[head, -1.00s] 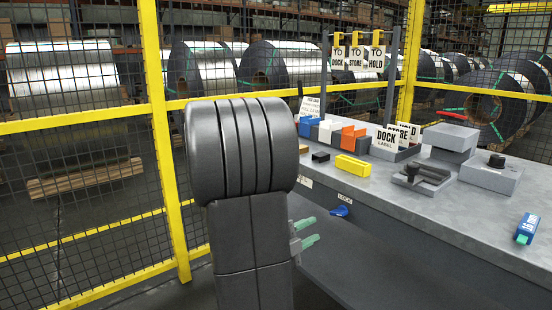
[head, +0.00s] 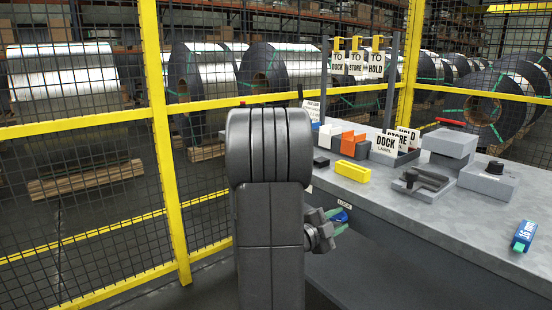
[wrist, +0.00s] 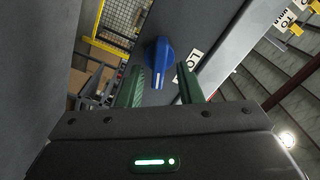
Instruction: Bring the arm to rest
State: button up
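My arm stands upright in the middle of the head view, with my gripper (head: 341,224) low at its right side, beside the front of the bench. Its green fingers are partly hidden there. In the wrist view my gripper (wrist: 161,72) is open, with a clear gap between its two green fingers and nothing held. A blue knob (wrist: 160,55) on the grey bench front shows between and beyond the fingertips, with gaps on both sides. In the head view the blue knob (head: 340,214) is just behind the fingers. Whether anything touches it cannot be told there.
The grey bench top (head: 440,222) carries a yellow block (head: 352,171), grey fixtures (head: 422,183), label holders (head: 394,150) and a blue device (head: 525,234) near the right. Yellow-framed mesh fencing (head: 172,200) stands behind and to the left. Open floor lies left of my arm.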

jog(key=n+p, duration=0.2)
jog(key=p, duration=0.1)
jog(key=n+p, duration=0.2)
jog(key=shift+w+a+r+p, duration=0.1)
jog(key=shift+a+r+p, duration=0.05)
jog(key=shift+r+p, duration=0.25)
jog(key=shift+n+p, duration=0.8)
jog(key=shift+p, duration=0.1)
jog(key=shift+w+f, duration=0.1)
